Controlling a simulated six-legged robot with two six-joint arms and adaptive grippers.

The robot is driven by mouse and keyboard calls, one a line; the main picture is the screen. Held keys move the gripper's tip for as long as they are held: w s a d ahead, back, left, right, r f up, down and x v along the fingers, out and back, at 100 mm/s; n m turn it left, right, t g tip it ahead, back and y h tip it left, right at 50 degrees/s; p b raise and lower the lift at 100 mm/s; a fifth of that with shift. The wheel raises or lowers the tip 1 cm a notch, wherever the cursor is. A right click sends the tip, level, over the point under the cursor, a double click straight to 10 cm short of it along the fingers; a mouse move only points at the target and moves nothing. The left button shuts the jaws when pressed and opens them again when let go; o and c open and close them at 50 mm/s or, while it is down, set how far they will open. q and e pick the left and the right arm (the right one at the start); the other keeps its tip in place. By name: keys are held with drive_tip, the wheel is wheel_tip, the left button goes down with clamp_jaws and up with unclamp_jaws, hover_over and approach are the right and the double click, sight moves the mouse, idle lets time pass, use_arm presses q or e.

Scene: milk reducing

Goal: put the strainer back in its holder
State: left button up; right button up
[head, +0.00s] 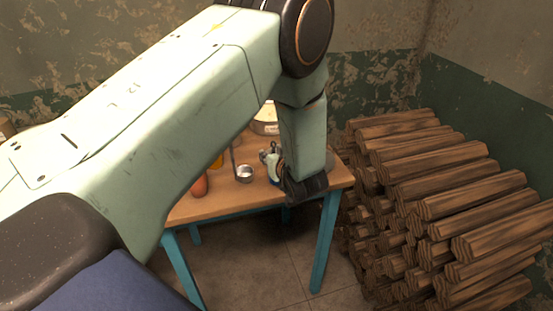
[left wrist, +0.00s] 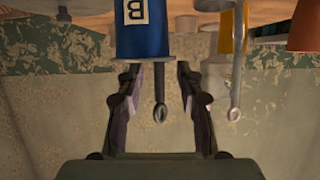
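My left gripper (left wrist: 158,100) is open, its two dark fingers apart in the left wrist view, where the picture is upside down. A dark handle with a ring end (left wrist: 160,108) stands between the fingers, apart from both. It lines up with a blue container marked B (left wrist: 132,30); whether it stands in it or behind it I cannot tell. Beside it is a metal cup with a long ring-ended handle (left wrist: 236,65); it also shows on the table in the head view (head: 244,174). Which one is the strainer is unclear. My right gripper is not in view.
The wooden table (head: 215,206) has blue legs. A red-orange item (head: 199,187) stands left of the metal cup, and a pale round pot (head: 265,121) stands behind. Stacked logs (head: 440,200) fill the right side. My left arm hides much of the table.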

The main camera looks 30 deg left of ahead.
use_arm(q)
drive_tip(key=shift+d+r, duration=0.1)
drive_tip(key=shift+c, duration=0.5)
clamp_jaws()
